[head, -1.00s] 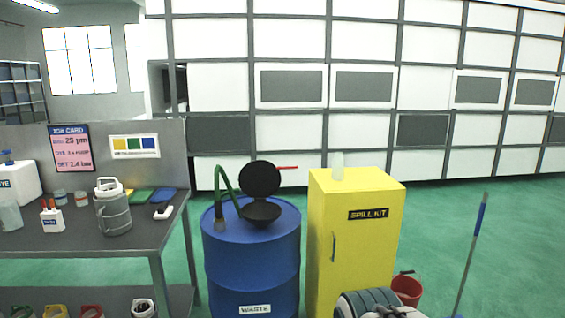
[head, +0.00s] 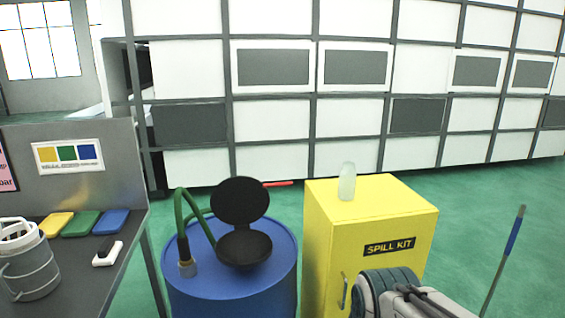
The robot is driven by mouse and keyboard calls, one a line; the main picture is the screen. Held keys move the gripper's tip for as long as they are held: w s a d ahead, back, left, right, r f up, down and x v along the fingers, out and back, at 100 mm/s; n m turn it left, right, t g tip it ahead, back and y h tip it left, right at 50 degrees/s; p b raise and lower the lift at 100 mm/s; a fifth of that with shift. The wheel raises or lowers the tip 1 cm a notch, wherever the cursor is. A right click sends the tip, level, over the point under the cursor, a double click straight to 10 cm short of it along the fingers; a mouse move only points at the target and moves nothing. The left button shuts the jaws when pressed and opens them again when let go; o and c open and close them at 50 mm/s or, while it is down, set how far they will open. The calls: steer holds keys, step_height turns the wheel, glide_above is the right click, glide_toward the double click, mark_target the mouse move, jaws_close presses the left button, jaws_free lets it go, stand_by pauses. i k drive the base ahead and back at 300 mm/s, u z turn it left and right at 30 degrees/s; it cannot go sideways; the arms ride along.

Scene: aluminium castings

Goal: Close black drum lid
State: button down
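The blue drum (head: 223,294) stands in the lower middle of the head view. On its top is a black round fitting, with its black lid (head: 240,202) standing open and tilted back behind the black base (head: 244,248). A red handle (head: 278,184) sticks out to the right from the lid. A green hose (head: 180,213) arches over the drum top at the left of the lid. Part of my arm shows at the bottom right, in front of the yellow cabinet. My gripper's fingers cannot be made out.
A yellow spill kit cabinet (head: 372,218) stands close to the drum's right, with a translucent bottle (head: 347,182) on top. A grey workbench (head: 95,272) with a metal can (head: 28,266) is at the left. A blue-handled pole (head: 515,232) stands at the right. Green floor is open behind.

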mark_target(238, 200)
steer(key=u, duration=0.1)
steer(key=i, duration=1.3)
steer(key=u, duration=0.1)
